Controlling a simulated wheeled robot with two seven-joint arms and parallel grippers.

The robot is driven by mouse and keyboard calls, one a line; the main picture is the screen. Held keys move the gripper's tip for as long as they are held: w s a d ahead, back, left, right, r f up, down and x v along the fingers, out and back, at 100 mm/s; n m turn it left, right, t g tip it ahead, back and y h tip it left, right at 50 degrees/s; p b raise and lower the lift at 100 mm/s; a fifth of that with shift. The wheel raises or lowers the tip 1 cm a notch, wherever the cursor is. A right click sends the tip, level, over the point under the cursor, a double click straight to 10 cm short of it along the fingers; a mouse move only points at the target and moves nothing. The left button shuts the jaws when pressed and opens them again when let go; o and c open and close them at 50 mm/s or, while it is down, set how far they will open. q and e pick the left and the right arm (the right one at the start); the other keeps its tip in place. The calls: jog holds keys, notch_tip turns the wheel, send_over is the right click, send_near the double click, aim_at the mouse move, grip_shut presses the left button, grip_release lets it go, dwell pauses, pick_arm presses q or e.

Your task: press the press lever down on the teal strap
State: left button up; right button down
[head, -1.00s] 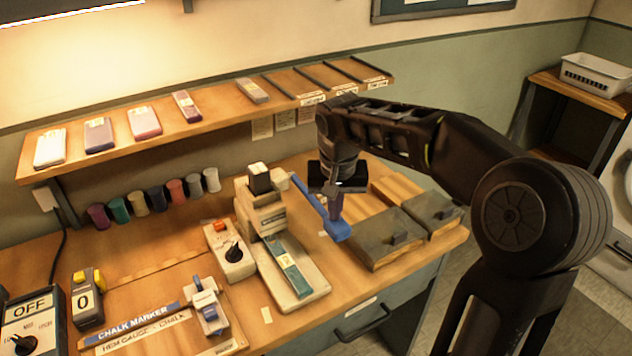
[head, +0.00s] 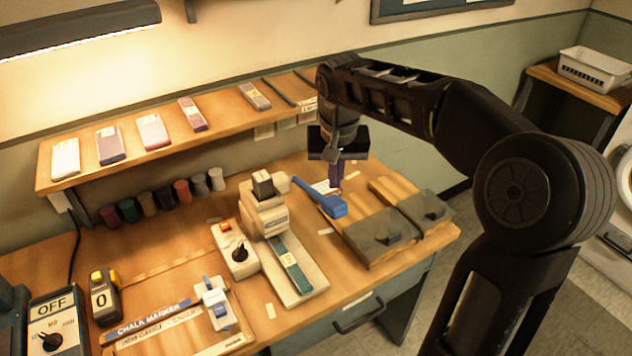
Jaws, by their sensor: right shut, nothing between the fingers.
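The beige press (head: 262,222) stands on the bench, its head over a long pale base (head: 312,284). The teal strap (head: 292,266) lies along this base and carries a small pale label; its rear end is at the foot of the press head. The blue press lever (head: 325,202) reaches out to the right of the head and slopes down to its thick end. My right gripper (head: 336,188) is shut and empty, pointing down just above and behind the lever's end. I cannot tell whether it touches the lever. My left gripper is not in view.
Two dark-topped wooden blocks (head: 379,236) sit right of the press. A control box with a black knob (head: 236,251) stands left of it. Several thread spools (head: 164,199) line the back, below a shelf (head: 120,157). The bench's front right edge is close.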

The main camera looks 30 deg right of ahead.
jog(key=shift+r+p, duration=0.85)
jog(key=shift+r, duration=0.65)
